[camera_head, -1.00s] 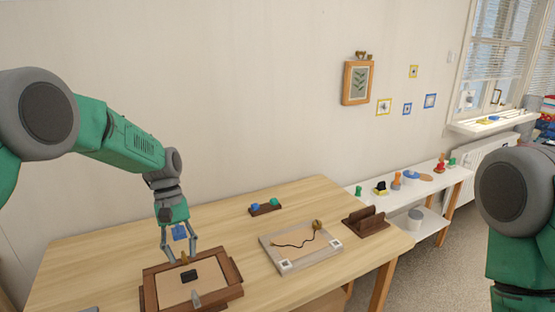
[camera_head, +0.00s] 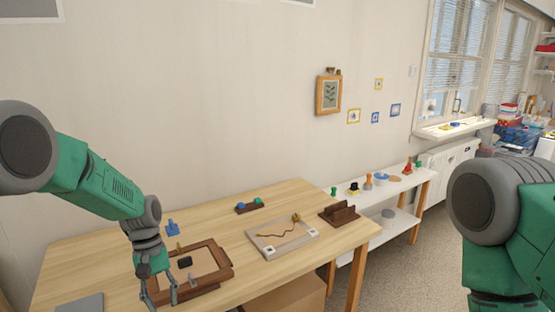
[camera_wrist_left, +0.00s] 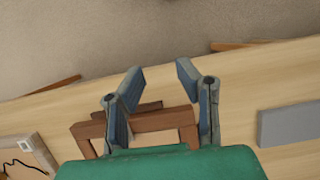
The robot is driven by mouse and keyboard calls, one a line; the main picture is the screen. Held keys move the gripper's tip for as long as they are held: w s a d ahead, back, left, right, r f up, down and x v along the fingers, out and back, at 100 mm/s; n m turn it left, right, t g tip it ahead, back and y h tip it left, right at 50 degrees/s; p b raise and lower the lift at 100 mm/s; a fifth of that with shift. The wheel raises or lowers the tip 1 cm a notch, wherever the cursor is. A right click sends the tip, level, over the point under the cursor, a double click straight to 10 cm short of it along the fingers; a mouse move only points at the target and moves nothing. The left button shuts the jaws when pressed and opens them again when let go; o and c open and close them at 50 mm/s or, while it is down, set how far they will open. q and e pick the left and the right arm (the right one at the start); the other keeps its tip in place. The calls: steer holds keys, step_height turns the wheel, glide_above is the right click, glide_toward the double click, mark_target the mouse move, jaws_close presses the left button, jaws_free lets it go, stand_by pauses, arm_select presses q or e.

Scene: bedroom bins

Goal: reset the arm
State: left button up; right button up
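My left arm comes in from the left in the head view. Its gripper (camera_head: 159,290) hangs at the left front part of a brown wooden frame tray (camera_head: 225,270). The fingers are spread with nothing visible between them. In the left wrist view the left gripper (camera_wrist_left: 160,80) is also open and empty, with part of the wooden frame (camera_wrist_left: 165,120) below the fingers. Whether it touches the frame I cannot tell. A dark block (camera_head: 185,262) lies inside the tray. My right arm shows only as a link at the right edge; its gripper is out of view.
A small blue piece (camera_head: 172,228) is behind the tray. A grey flat plate (camera_head: 82,303) lies at the table's front left. A pale board with a cord (camera_head: 282,240), a brown holder (camera_head: 339,213) and a white shelf (camera_head: 395,225) are to the right.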

arm_select(q)
steer(key=s+f+m+t+y, duration=0.2)
steer(key=s+f+m, duration=0.1)
steer(key=s+f, duration=1.2)
steer(key=s+a+r+m+t, duration=0.1)
steer(key=s+r+m+t, duration=0.1)
steer(key=s, duration=1.7)
steer(key=shift+s+a+m, duration=0.3)
steer(key=shift+m, duration=0.5)
steer(key=shift+w+f, duration=0.1)
steer(key=shift+w, duration=0.05)
